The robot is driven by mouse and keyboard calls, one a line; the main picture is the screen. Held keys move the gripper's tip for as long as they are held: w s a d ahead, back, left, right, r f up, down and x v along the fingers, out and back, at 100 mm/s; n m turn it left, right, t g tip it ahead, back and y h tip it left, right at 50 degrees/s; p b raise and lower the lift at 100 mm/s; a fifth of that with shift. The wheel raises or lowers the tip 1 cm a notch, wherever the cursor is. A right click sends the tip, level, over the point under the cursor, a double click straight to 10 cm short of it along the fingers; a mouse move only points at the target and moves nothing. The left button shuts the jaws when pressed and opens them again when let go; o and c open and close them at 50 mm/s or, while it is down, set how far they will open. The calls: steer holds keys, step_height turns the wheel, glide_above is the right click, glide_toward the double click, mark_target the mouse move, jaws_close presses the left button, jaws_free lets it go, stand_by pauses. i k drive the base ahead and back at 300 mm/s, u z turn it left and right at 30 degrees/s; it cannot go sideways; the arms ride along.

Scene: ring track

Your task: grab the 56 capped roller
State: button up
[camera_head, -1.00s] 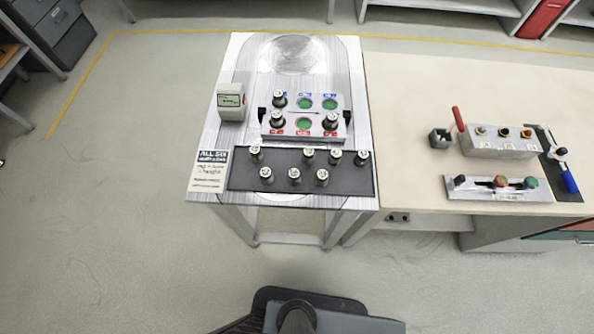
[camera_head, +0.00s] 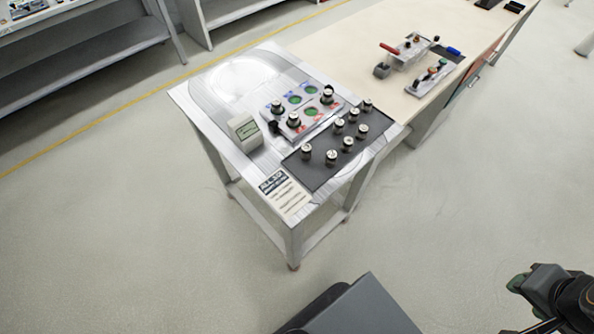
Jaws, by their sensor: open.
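Several small capped rollers with pale tops and dark bodies stand upright on the dark mat (camera_head: 318,174), among them a near-left roller (camera_head: 306,151), a front roller (camera_head: 331,157) and a far-right roller (camera_head: 367,104). Three more stand in the metal block (camera_head: 318,126) behind: a left one (camera_head: 276,106), a front one (camera_head: 293,119) and a right one (camera_head: 327,96). The marks on the caps are too small to read, so I cannot tell which is 56. My gripper (camera_head: 516,298) shows at the lower right edge, partly cut off, open and empty, far from the rollers.
A grey display box (camera_head: 244,133) and a printed card (camera_head: 285,194) are on the metal table (camera_head: 205,98). A beige bench (camera_head: 345,50) with a red-handled fixture (camera_head: 408,50) adjoins behind right. Shelves stand at the back left.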

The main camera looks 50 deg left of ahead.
mark_target(347, 144)
steer(key=k, duration=0.45)
steer(key=u, duration=1.75)
steer(key=i, duration=0.5)
steer(key=u, duration=0.05)
